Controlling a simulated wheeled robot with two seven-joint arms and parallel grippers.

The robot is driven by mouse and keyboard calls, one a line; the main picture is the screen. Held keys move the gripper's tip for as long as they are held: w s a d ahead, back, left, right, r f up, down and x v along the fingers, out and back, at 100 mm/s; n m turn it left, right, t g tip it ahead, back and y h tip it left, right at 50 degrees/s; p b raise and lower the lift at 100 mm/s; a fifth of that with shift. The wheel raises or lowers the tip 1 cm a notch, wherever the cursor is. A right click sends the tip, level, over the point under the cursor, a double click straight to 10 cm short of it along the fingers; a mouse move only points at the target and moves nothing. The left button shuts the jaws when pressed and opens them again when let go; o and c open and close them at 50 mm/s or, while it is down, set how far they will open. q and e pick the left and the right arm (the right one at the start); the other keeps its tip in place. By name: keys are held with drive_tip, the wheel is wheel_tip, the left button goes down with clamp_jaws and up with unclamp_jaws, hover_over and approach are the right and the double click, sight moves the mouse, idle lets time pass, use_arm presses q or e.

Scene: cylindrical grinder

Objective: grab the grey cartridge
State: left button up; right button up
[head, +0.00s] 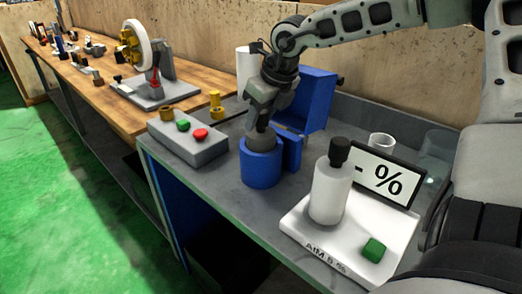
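The grey cartridge (263,139) looks like a short grey cylinder in the top of a round blue holder (262,168) on the grey bench. Only its upper part shows; the rest is hidden in the holder. My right gripper (259,122) points down from above, with its fingertips at the cartridge's top. I cannot tell whether the fingers are closed on it or only beside it. My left gripper is not in view.
A white bottle with a black cap (331,185) stands on a white scale (300,226) with a "%" display (383,178) and a green button. A grey button box (187,138) is left of the holder. A blue bin (318,98) stands behind.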

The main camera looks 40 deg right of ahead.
clamp_jaws()
drive_tip(key=shift+r, duration=0.1)
